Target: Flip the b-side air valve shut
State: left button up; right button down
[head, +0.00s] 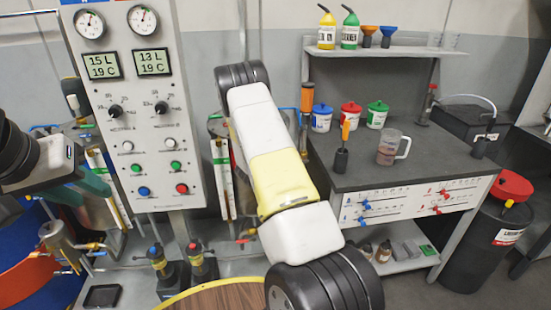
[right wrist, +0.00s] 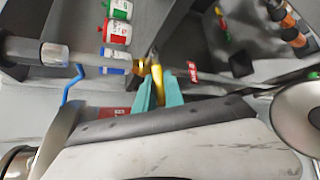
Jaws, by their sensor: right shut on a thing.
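In the right wrist view, my right gripper's teal fingers (right wrist: 160,92) are shut on a slim yellow, brass-coloured piece (right wrist: 157,76). It looks like a valve handle, but its body and the setting of the valve are hidden or too small to tell. In the head view my white and yellow right arm crosses the middle and hides this gripper and what it holds. My left gripper (head: 84,188) shows at the left in front of the panel's left edge. Its teal finger part is seen from the side, so its opening cannot be told.
A grey control panel (head: 140,110) with gauges and knobs stands left of centre. A dark bench (head: 410,165) on the right bears labelled cups, a measuring jug (head: 389,150) and tools. A grey pipe (right wrist: 100,58) and a blue bent tube (right wrist: 70,86) lie close to my right gripper.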

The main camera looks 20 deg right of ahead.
jog(key=shift+r+y, duration=0.25)
jog(key=shift+y, duration=0.25)
jog(key=shift+m, duration=0.3)
jog(key=c, duration=1.4)
grip_release()
jog(key=shift+c, duration=0.2)
jog(key=v, duration=0.8)
